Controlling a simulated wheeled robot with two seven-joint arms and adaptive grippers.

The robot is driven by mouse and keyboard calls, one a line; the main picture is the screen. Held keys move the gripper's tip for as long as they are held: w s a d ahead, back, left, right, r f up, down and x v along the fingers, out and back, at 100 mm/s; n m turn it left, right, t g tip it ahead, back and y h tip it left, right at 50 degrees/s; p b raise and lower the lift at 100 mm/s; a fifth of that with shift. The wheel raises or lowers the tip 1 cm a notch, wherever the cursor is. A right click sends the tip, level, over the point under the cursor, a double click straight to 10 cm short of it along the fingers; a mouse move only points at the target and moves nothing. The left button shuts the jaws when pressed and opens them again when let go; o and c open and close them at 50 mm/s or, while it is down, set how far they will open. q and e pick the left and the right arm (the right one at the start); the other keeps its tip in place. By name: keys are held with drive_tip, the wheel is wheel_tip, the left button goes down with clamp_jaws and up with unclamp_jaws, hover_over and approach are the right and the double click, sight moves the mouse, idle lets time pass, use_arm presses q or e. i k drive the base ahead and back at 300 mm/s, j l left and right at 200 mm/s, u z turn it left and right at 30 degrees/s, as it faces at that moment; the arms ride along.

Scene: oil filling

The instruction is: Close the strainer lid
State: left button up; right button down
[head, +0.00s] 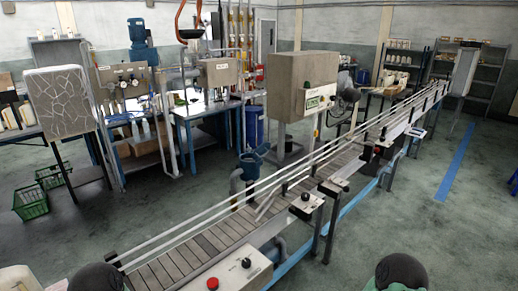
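A small blue strainer (250,166) sits on a grey pipe behind the conveyor, near the middle of the head view. A blue round piece that looks like its lid (262,149) is tilted up at its upper right, so the strainer appears open. The strainer is small in the picture, so the hinge and the inside cannot be made out. Neither gripper shows; only dark rounded parts of my own arms show at the bottom edge, left and right, far from the strainer.
A slatted conveyor (207,243) with guide rails runs diagonally between me and the strainer. A control box with a red button (212,283) is at its near end. A grey machine box (300,87) stands behind. Green crates (30,203) lie at left. Floor at right is clear.

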sight(263, 150)
drive_tip(key=i+l+u, duration=0.1)
drive_tip(key=l+u, duration=0.15)
drive_tip(key=u, duration=0.2)
drive_tip(key=i+l+u, duration=0.1)
drive_tip(key=l+u, duration=0.15)
drive_tip(key=u, duration=0.2)
drive_tip(key=l+u, duration=0.3)
drive_tip(key=u, duration=0.15)
